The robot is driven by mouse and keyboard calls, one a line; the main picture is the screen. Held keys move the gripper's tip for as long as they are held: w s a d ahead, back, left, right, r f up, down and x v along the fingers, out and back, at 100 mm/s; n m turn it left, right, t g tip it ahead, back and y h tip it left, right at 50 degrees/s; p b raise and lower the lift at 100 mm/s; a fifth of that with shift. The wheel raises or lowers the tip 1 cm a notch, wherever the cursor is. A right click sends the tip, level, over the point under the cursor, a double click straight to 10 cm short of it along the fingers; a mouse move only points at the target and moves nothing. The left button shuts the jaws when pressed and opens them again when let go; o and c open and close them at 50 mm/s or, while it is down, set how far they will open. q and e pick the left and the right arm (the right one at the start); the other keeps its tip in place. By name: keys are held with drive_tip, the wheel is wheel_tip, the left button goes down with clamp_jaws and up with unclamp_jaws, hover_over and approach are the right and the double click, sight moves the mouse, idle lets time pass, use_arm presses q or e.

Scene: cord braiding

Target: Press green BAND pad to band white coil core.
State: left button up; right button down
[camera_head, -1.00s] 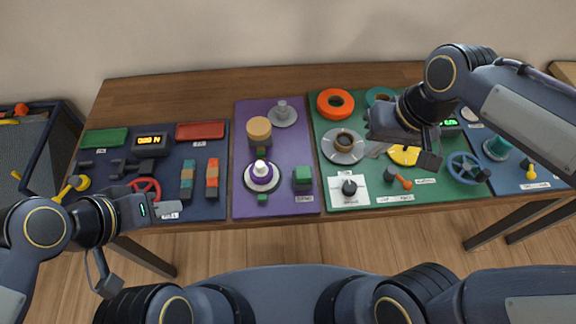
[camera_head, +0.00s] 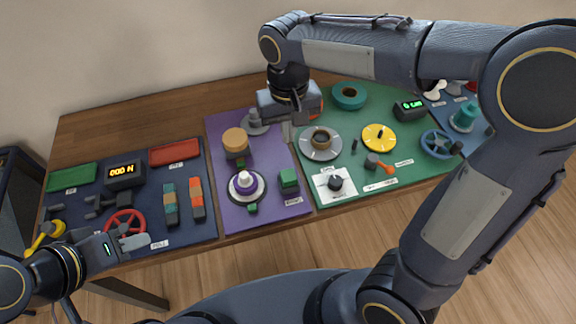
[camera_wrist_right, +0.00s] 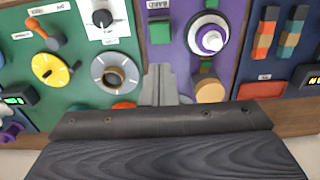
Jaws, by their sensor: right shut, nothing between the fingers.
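The green BAND pad (camera_head: 289,180) is a green block on the purple mat (camera_head: 275,213), with a label in front of it. It also shows in the right wrist view (camera_wrist_right: 159,31). The white coil core (camera_head: 245,182) stands to its left, ringed by purple on a pale round base; the right wrist view shows it too (camera_wrist_right: 211,40). My right gripper (camera_head: 288,131) is shut and empty, above the far right part of the purple mat, behind the pad and apart from it. My left gripper (camera_head: 135,241) is near the red wheel; its finger gap is unclear.
A tan-topped cylinder (camera_head: 235,142) stands behind the coil core. The green mat (camera_head: 333,152) on the right holds a grey ring, a yellow dial (camera_head: 379,137) and a black knob (camera_head: 335,182). The navy mat on the left holds a red wheel (camera_head: 125,226) and a display.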

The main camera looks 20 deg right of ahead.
sight(289, 175)
wheel_tip(289, 175, down, 14)
drive_tip(key=shift+r, duration=0.25)
use_arm(q)
drive_tip(key=shift+r, duration=0.1)
